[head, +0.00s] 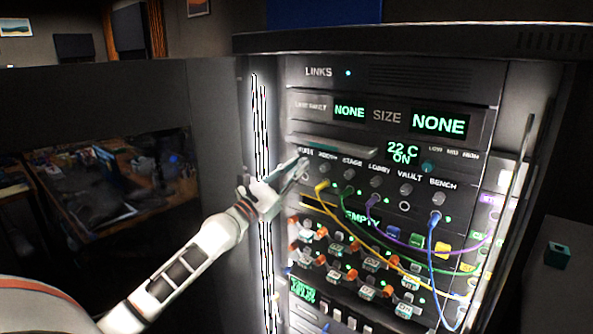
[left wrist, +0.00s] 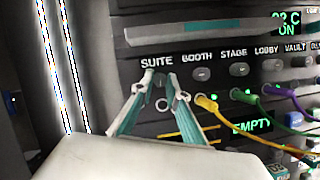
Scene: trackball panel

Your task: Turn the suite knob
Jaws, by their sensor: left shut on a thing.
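The suite knob (left wrist: 160,79) is under the SUITE label on the panel in the left wrist view, between my left gripper's fingertips and mostly covered by them. My left gripper (head: 299,168) reaches in from the left in the head view, with its tips at the panel below the label. In the left wrist view the gripper (left wrist: 162,86) has one finger on each side of the knob and is shut on it. Which way the knob points cannot be told. My right gripper is not in view.
The booth knob (left wrist: 202,74) and stage knob (left wrist: 239,70) stand close on the right. A yellow cable (head: 323,200) plugs in below the knob row, and green, purple and blue cables hang farther right. A ledge (left wrist: 190,35) juts out above the label.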

